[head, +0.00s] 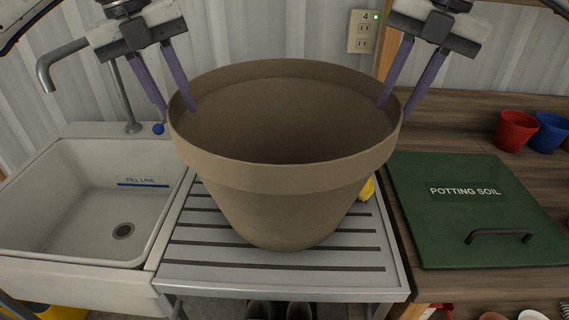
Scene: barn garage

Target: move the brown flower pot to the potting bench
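The large brown flower pot (285,178) stands upright and empty on the slatted metal rack (340,268) in the middle of the head view. My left gripper (178,108) points down at the pot's left rim, one finger inside and one outside. My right gripper (396,108) straddles the right rim the same way. Both pairs of fingers look spread, with a gap beside the rim wall. The outer fingertips are close to the rim; contact is hard to tell. The potting bench (446,128) is the wooden surface at the right.
A green potting soil lid (470,208) with a handle covers the near part of the bench. Red (515,131) and blue (551,133) pots stand beyond it. A sink (80,200) with a faucet (120,95) is left. A yellow thing (367,188) lies partly hidden behind the brown pot.

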